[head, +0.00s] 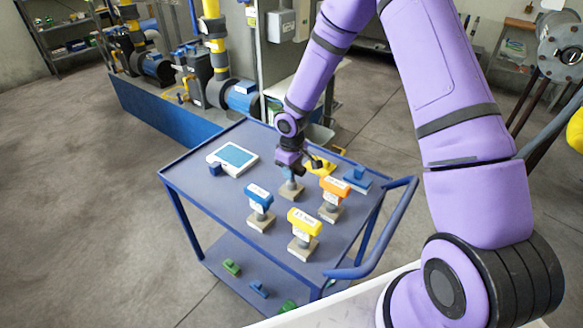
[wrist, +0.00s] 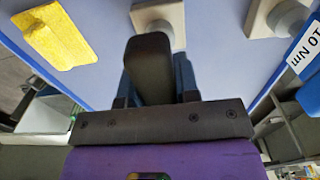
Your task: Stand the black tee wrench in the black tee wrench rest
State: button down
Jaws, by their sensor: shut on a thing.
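My gripper (head: 291,166) is over the middle of the blue cart, shut on the black tee wrench. The wrench's dark handle (wrist: 150,65) fills the space between the fingers in the wrist view. In the head view a dark bar (head: 314,157) sticks out to the right of the gripper. Below the gripper is a rest with a square beige base (head: 291,192) and a grey socket. That base also shows beyond the handle in the wrist view (wrist: 172,12). The wrench's lower end is hidden, so I cannot tell whether it is in the socket.
Blue (head: 259,192), yellow (head: 304,222) and orange (head: 335,187) tee wrenches stand in rests close by. A yellow piece (head: 321,167) lies behind the gripper. A tablet-like panel (head: 235,156) and blue blocks are also on the cart (head: 200,190). Its left front area is clear.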

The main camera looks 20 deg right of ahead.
jog(key=shift+f, duration=0.15)
jog(key=c, duration=0.8)
grip_release()
notch_tip(320, 180, up, 11)
jog(key=shift+r, duration=0.15)
jog(key=s+d+r+m+t+h, duration=0.1)
jog(key=s+d+r, duration=0.1)
jog(key=s+r, duration=0.35)
jog(key=s+d+r+m+t, duration=0.1)
jog(key=s+r, duration=0.1)
jog(key=r, duration=0.7)
jog(key=s+d+r+m+h, duration=0.1)
jog(key=s+d+r, duration=0.1)
jog(key=s+r, duration=0.35)
jog(key=s+r+m+t, duration=0.1)
jog(key=s+r, duration=0.2)
jog(key=s, duration=0.3)
jog(key=s+d+r+m+t+y, duration=0.1)
jog(key=s+r, duration=0.2)
jog(key=s, duration=0.3)
jog(key=s+d+r+m+t+y, duration=0.1)
jog(key=s+r, duration=0.3)
jog(key=s, duration=0.3)
jog(key=shift+m, duration=0.4)
